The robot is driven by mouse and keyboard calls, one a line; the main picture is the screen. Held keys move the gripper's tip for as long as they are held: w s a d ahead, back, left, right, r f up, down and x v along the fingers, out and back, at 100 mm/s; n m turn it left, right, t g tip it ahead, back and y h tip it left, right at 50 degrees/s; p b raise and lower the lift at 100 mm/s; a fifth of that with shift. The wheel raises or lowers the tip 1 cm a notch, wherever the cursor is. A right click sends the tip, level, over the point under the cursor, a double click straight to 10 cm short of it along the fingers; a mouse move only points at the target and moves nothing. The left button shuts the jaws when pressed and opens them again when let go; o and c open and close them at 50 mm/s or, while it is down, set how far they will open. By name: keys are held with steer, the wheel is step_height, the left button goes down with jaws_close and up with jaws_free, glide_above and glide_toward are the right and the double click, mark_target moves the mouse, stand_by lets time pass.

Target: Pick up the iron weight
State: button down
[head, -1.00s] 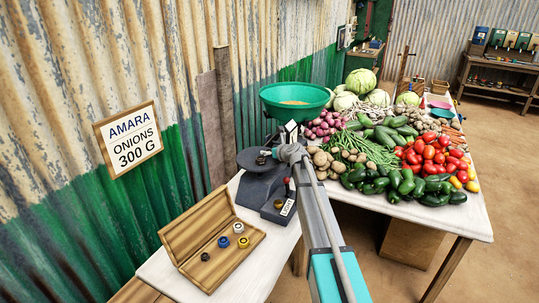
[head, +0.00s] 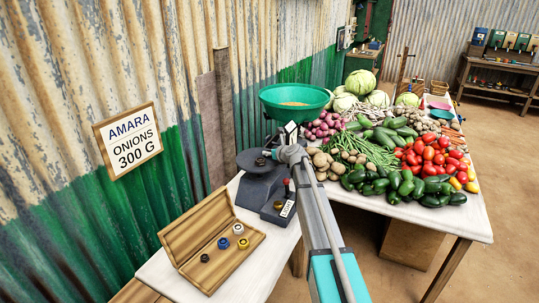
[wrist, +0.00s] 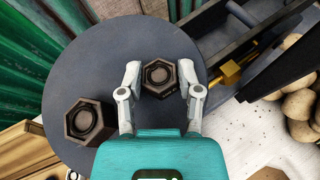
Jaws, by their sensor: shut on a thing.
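Dark hexagonal iron weights rest on the round dark plate (wrist: 130,140) of the balance. In the wrist view my gripper (wrist: 160,84) is shut on one iron weight (wrist: 160,73), with a finger on each side of it. The weight is over the plate; I cannot tell whether it is lifted.
An open wooden box (head: 197,262) with a few small weights lies left of my arm. A green pan (head: 296,101) stands behind the plate. Potatoes (head: 325,164) and other vegetables crowd the table to the right. In the wrist view a brass piece (wrist: 231,72) sits beside the plate.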

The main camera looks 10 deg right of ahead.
steer(key=shift+d+r, duration=0.1)
steer(key=shift+r, duration=0.05)
step_height(320, 180, up, 3)
steer(key=p, duration=0.3)
steer(key=s+d+r+p, duration=0.4)
steer(key=s+r+p, duration=0.5)
steer(key=s, duration=0.4)
steer(key=shift+s+r+p, duration=0.15)
steer(key=shift+r+p, duration=0.2)
steer(key=shift+p, duration=0.15)
steer(key=shift+d, duration=0.15)
stand_by(0.3)
